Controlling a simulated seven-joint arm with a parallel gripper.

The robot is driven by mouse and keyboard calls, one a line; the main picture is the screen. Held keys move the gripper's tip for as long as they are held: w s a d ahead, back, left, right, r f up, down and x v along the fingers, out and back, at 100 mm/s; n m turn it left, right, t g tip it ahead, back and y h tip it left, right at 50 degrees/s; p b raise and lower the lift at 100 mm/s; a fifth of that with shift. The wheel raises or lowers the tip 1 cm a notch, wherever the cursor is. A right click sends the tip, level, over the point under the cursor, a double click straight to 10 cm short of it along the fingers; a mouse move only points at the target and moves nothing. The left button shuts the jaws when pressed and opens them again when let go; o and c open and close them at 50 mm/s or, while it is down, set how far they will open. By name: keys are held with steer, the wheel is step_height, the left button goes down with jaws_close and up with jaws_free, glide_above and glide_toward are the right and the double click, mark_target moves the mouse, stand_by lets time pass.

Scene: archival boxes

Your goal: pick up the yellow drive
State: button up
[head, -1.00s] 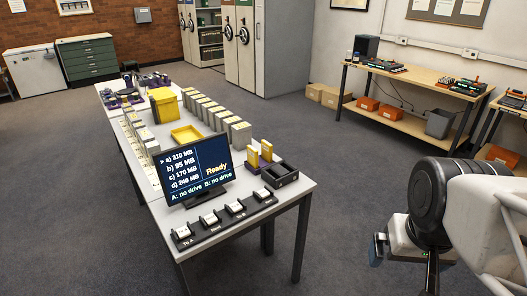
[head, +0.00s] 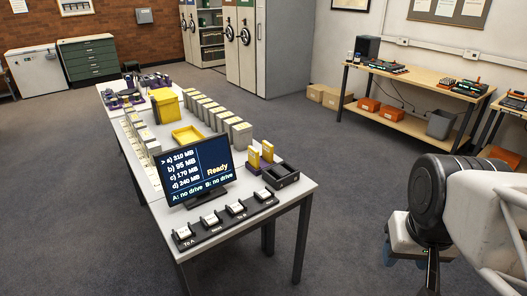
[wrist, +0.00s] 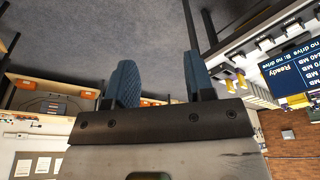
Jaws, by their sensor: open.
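Two upright yellow drives stand side by side near the right edge of the long table, the nearer one (head: 254,160) and the farther one (head: 267,151), each in a dark purplish base. They also show small and upside down in the wrist view, the one on the left (wrist: 230,86) and the one on the right (wrist: 242,79). I cannot tell which one the task means. My gripper (wrist: 160,80) is open and empty, its two blue fingers apart in the wrist view. In the head view it hangs at the lower right, well away from the table, partly hidden by my arm.
A black two-slot tray (head: 280,174) sits beside the drives. A monitor (head: 194,168) and a row of switches (head: 225,218) occupy the near end. A yellow tray (head: 187,135), a yellow bin (head: 164,105) and several grey boxes stand behind. Open floor separates my arm from the table.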

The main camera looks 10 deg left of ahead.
steer(key=w+a+r+n, duration=0.1)
steer(key=w+a+r, duration=0.15)
steer(key=w, duration=0.75)
steer(key=w+a+r+n+g, duration=0.1)
steer(key=w+a, duration=0.3)
steer(key=w, duration=0.6)
steer(key=w+a+r+n, duration=0.2)
steer(key=w+a, duration=0.1)
steer(key=w, duration=0.7)
steer(key=n+g, duration=0.2)
steer(key=n, duration=0.3)
glide_above(254, 149)
step_height(254, 149, down, 24)
steer(key=shift+d+f, duration=0.15)
steer(key=shift+f, duration=0.1)
steer(key=shift+a+f, duration=0.15)
steer(key=shift+a, duration=0.05)
steer(key=shift+f, duration=0.1)
steer(key=shift+f, duration=1.25)
